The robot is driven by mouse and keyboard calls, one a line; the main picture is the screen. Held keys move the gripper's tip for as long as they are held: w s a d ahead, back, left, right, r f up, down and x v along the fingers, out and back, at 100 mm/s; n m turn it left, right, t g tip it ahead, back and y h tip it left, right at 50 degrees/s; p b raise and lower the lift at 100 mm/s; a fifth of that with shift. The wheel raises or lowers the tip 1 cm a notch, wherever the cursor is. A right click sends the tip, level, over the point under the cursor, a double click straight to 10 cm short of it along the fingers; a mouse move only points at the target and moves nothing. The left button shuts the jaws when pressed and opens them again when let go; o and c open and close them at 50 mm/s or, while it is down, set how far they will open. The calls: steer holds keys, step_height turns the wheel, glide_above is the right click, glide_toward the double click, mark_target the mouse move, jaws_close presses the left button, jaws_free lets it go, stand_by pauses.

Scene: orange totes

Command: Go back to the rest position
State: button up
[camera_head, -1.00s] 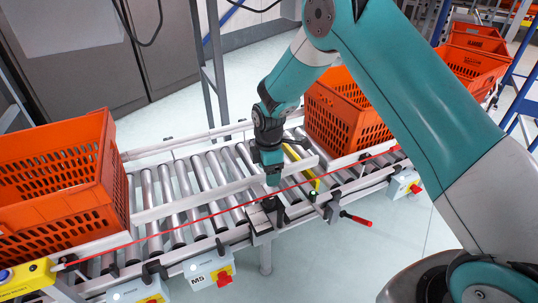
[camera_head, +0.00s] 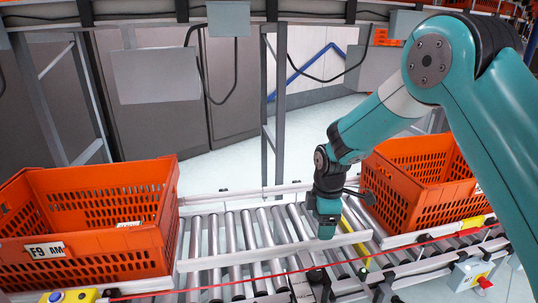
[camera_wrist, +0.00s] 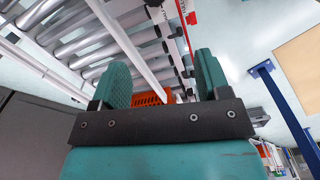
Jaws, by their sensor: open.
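My gripper (camera_head: 327,224) hangs over the roller conveyor (camera_head: 228,238), between two orange totes. In the wrist view its two green fingers (camera_wrist: 163,78) stand well apart with nothing gripped. A small orange patch (camera_wrist: 150,98) shows behind the gap between them. The left tote (camera_head: 85,262) has a white label reading F9 AM. The right tote (camera_head: 425,205) stands just right of my gripper, and my arm is bent above it and partly in front of it. I cannot tell whether the gripper touches the conveyor's rail.
Grey cabinets (camera_head: 155,105) and a metal frame post (camera_head: 281,95) stand behind the conveyor. A red cord (camera_head: 275,272) runs along its front. A control box with a red switch (camera_head: 484,282) is at the front right. The rollers between the totes are bare.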

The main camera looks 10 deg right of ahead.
steer(key=s+a+r+m+y+p, duration=0.1)
steer(key=s+a+r+m+p, duration=0.15)
steer(key=s+r, duration=0.65)
steer(key=s+a+r+m+y+p, duration=0.1)
steer(key=s+r+m+p, duration=0.3)
steer(key=r, duration=0.8)
steer(key=s+r+m+y+p, duration=0.1)
steer(key=s+r, duration=0.3)
steer(key=s, duration=0.4)
steer(key=s+r+m+y+p, duration=0.1)
steer(key=s+r, duration=0.3)
steer(key=s, duration=0.5)
steer(key=shift+a+r+m+p, duration=0.4)
steer(key=shift+m+p, duration=0.35)
steer(key=shift+p, duration=0.15)
